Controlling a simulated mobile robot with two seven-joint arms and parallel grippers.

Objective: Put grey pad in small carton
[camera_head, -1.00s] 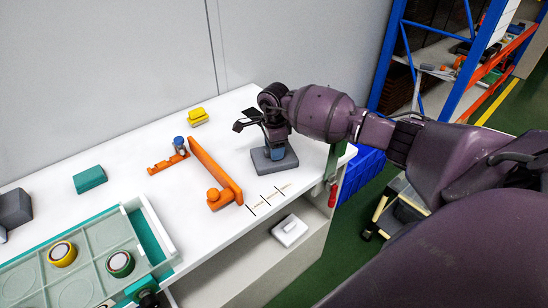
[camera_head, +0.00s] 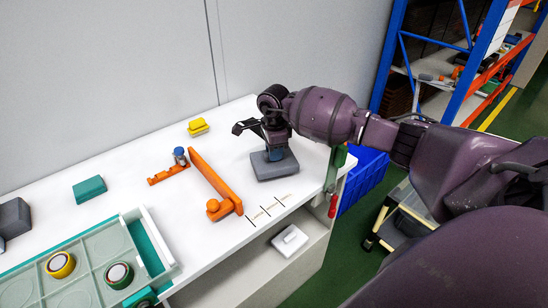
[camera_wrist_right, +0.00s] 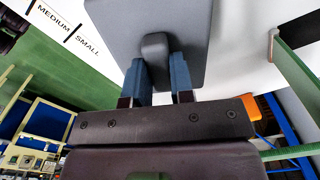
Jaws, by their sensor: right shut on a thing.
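The grey pad (camera_head: 281,171) is a flat dark-grey block with a small raised handle (camera_wrist_right: 155,48) on top. It is at the right end of the white table, behind the size labels. My right gripper (camera_head: 273,152) is above it, shut on the handle. In the right wrist view the two blue fingers (camera_wrist_right: 158,75) stand on either side of the handle. I cannot tell whether the pad touches the table. I cannot make out a small carton in either view. My left gripper is not in view.
An orange bar (camera_head: 216,181) stands left of the pad. A yellow block (camera_head: 198,127), a teal block (camera_head: 90,189) and a pale green tray (camera_head: 92,265) are further left. A blue crate (camera_head: 362,180) stands on the floor beyond the table's right end. Labelled table space lies in front.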

